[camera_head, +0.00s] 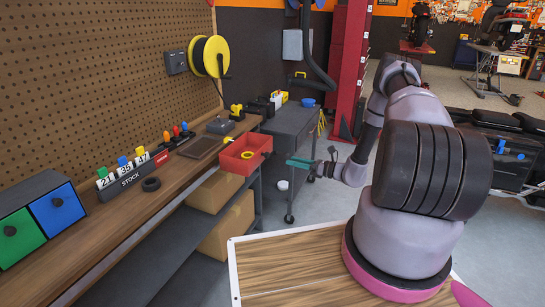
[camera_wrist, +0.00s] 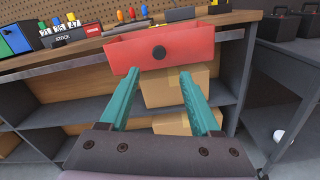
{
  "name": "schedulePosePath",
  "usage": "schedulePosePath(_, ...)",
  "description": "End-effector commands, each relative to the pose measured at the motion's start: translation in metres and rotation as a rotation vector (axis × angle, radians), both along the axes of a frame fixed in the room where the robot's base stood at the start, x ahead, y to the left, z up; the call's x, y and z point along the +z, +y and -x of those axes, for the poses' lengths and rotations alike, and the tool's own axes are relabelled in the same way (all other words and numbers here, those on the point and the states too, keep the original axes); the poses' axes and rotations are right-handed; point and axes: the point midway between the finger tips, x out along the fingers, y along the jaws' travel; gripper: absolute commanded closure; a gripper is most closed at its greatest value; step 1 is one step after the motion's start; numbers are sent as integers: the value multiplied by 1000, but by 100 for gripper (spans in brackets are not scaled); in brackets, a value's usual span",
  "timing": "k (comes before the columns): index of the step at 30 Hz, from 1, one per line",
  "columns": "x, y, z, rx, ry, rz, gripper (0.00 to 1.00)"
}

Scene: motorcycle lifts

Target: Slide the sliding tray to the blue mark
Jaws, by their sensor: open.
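The red open tray (camera_head: 236,163) sits at the right end of the workbench, reaching past its front edge. My gripper (camera_head: 290,161) is open and empty, to the right of the tray in the head view. I cannot make out a blue mark in either view.
Cardboard boxes (camera_head: 228,225) stand on the shelf below. A grey cart (camera_head: 292,135) stands behind my gripper.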

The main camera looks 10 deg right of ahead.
Motion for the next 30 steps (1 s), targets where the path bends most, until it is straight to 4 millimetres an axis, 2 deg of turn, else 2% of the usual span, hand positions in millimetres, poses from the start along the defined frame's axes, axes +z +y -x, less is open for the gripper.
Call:
schedulePosePath(9, 1, 47, -32, 7, -2, 2, 36)
schedulePosePath(15, 1, 72, -51, 7, -2, 3, 36)
schedulePosePath(21, 1, 83, -59, 4, -1, 2, 36)
schedulePosePath(29, 1, 83, -59, 4, -1, 2, 36)
schedulePosePath(30, 1, 83, -59, 4, -1, 2, 48)
